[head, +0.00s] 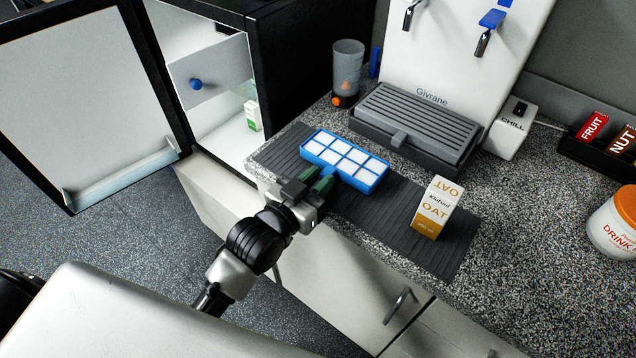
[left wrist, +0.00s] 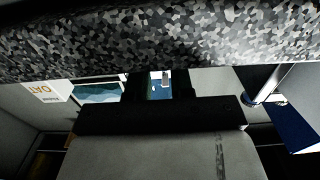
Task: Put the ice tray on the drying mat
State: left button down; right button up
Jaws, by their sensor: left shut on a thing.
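The ice tray (head: 366,186) is blue with pale, filled square cells. It is level over the left half of the dark ribbed drying mat (head: 395,214); I cannot tell whether its underside touches the mat. My left gripper (head: 325,181) is shut on the tray's near edge, at the mat's front side. In the left wrist view, a small blue patch shows between the dark fingers, and most of the tray is hidden. My right gripper is not in view.
An oat carton (head: 437,207) stands on the mat's right part. A dispenser (head: 455,60) with a grey drip grate (head: 418,118) is behind. A tumbler (head: 347,68) stands at the back left. The fridge door (head: 85,85) hangs open at left. Bare counter (head: 540,200) lies to the right.

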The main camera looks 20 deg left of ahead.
pick_arm(q)
jog(key=shift+f, duration=0.4)
jog(key=shift+f, duration=0.1)
jog(key=c, duration=1)
grip_release()
jog(key=shift+s, duration=0.2)
jog(key=shift+b+v, duration=0.6)
jog(key=shift+v, duration=5.2)
